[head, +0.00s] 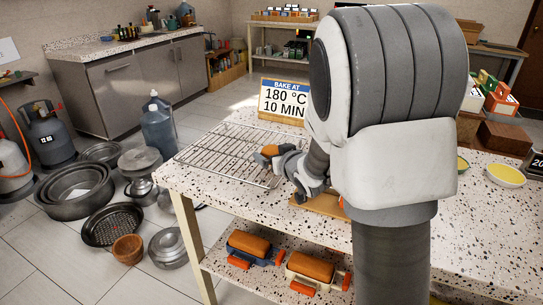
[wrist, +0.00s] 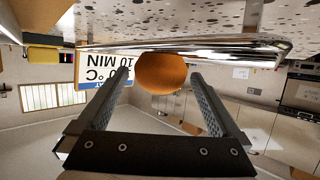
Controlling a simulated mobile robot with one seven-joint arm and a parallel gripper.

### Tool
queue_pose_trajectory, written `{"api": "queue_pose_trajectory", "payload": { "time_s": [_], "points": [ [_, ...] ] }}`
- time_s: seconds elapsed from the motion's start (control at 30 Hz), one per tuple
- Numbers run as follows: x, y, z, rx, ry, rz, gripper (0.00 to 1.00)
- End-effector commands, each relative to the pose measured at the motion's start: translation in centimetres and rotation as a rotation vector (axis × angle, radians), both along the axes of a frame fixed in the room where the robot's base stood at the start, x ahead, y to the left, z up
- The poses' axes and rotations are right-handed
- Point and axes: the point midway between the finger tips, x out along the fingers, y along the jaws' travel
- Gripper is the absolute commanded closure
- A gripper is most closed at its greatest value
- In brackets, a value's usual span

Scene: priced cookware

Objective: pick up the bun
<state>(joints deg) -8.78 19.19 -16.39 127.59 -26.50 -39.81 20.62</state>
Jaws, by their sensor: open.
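The bun (head: 270,150) is round and orange-brown. In the head view it sits by the wire rack (head: 222,152) on the speckled table, partly hidden by my gripper (head: 279,160). In the wrist view, which is upside down, the bun (wrist: 162,73) shows between the two fingertips of my gripper (wrist: 160,75). The fingers are open, with a small gap visible on each side of the bun. I cannot tell how far the bun reaches in between the fingers. The rack's metal edge (wrist: 250,50) runs close beside the bun there.
A sign (head: 283,100) reading "BAKE AT 180 °C 10 MIN" stands behind the rack. A wooden board (head: 325,204) lies near my arm. Yellow bowls (head: 506,175) are at the right. Brown loaf-like things (head: 248,244) sit on the lower shelf. Pots (head: 78,188) crowd the floor at left.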

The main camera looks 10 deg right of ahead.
Motion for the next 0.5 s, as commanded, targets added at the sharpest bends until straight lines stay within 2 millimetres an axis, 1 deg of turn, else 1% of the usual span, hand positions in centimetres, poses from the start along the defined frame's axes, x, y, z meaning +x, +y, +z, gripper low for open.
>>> {"api": "queue_pose_trajectory", "payload": {
  "time_s": [0.03,0.13,0.4,0.47,0.5],
  "points": [
    [0.6,0.2,-0.4,-0.002,0.002,0.002,0.00],
    [1.4,0.3,-0.6,-0.002,0.001,0.001,0.00],
    [1.7,0.3,-0.6,-0.001,0.001,-0.001,0.00],
    [1.7,0.3,-0.6,-0.001,0.001,-0.001,0.09],
    [1.7,0.3,-0.6,-0.001,0.001,-0.001,0.16]
  ]
}}
